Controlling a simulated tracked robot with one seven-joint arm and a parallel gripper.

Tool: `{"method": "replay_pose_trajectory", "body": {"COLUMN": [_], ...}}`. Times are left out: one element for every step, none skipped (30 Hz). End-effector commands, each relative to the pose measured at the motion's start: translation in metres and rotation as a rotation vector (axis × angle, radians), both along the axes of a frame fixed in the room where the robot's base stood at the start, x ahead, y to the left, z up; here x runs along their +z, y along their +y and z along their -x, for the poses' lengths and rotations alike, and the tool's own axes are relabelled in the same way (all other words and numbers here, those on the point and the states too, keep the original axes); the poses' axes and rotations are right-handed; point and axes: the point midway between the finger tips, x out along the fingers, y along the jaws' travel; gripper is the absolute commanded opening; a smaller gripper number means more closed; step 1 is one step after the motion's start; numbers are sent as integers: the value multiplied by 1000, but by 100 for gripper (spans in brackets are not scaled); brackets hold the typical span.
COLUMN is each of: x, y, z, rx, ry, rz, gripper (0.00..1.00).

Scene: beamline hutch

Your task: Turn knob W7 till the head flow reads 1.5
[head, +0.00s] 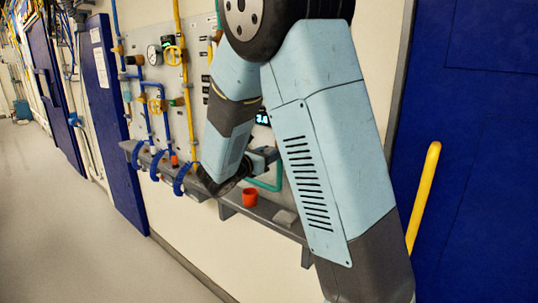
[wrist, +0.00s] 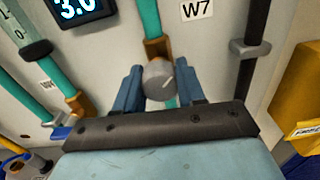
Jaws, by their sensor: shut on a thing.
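Knob W7 (wrist: 158,82) is a round grey knob with a pale pointer line, on a brass fitting in a teal pipe. Its W7 label (wrist: 197,9) is just above right in the wrist view. My gripper (wrist: 159,76) is shut on the knob, with one blue finger on each side. The dark display (wrist: 79,8) at upper left shows a number starting with 3; its top is cut off. In the head view the display (head: 262,119) seems to read 3.6. There my gripper (head: 263,160) is at the panel, and the arm hides the knob.
A grey shelf (head: 228,205) below the panel (head: 205,40) carries an orange-red cup (head: 250,198) and a small grey block (head: 285,217). Blue hoses (head: 157,165) hang at left. In the wrist view, a lever fitting (wrist: 250,48) and a yellow box (wrist: 298,105) are at right.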

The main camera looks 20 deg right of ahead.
Motion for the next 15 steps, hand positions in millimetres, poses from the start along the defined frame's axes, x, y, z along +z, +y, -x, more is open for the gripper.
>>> {"method": "replay_pose_trajectory", "body": {"x": [1,1,1,1,1,1,1,0,0,0,0,0,0,0,0], "y": [1,1,1,1,1,1,1,1,0,0,0,0,0,0,0], "z": [-1,-1,-1,-1,-1,-1,0,0,0,0,0,0,0,0,0], "rx": [2,2,2,2,2,2,2,1,1,1,1,1,1,1,1], "ry": [-1,-2,-2,-2,-2,-2,-2,-1,-1,-1,-1,-1,-1,-1,-1], "rz": [0,0,0,0,0,-1,-1,-1,-1,-1,-1,-1,-1,-1,-1], "gripper": [9,9,42,45,48,51,54,57,61,64,64,64,64,64,64]}}
